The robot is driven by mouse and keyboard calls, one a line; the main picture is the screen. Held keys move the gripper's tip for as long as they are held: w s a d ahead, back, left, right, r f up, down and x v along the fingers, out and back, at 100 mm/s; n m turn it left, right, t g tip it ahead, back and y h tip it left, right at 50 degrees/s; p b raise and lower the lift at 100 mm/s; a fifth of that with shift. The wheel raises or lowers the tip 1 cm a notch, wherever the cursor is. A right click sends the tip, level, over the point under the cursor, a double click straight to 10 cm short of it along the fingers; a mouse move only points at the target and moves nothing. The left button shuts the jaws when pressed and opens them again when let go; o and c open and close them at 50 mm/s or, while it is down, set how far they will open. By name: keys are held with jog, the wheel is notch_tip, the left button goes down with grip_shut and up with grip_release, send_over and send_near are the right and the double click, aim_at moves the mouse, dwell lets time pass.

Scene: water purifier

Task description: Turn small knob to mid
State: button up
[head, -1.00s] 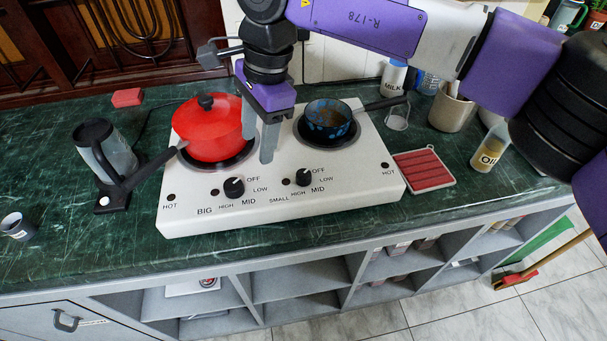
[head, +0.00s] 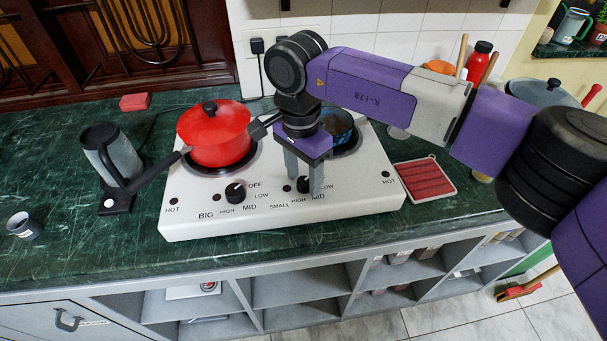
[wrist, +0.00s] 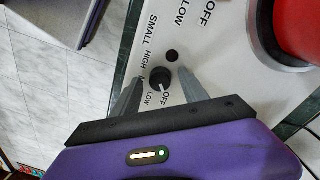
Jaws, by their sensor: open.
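The small knob (head: 303,185) is a black dial at the front right of the white stove (head: 210,222). In the wrist view, the small knob (wrist: 160,78) sits between the two grey fingers of my gripper (wrist: 158,75), with a narrow gap visible beside it. A white mark on the knob appears to face the OFF label. In the wrist view the MID label is partly covered by a finger. In the head view my open gripper (head: 304,184) points down over the knob and partly hides it and its labels.
The big knob (head: 235,193) is to the left on the same panel. A red pot (head: 215,135) stands on the left burner. A blue pan (head: 340,128), partly hidden by my arm, stands on the right burner. A red-striped pad (head: 425,178) lies right of the stove.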

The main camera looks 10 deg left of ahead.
jog(key=shift+f, duration=0.1)
grip_shut()
jog(key=shift+m, duration=0.3)
jog(key=m+p, duration=0.1)
jog(key=m, duration=0.3)
jog(key=shift+m, duration=0.3)
jog(key=m+p, duration=0.1)
jog(key=m, duration=0.3)
jog(key=shift+m, duration=0.3)
jog(key=m+p, duration=0.1)
jog(key=m, duration=0.4)
jog(key=shift+w+y, duration=0.1)
jog(key=shift+y, duration=0.2)
jog(key=shift+m+p, duration=0.85)
jog(key=shift+m, duration=1.65)
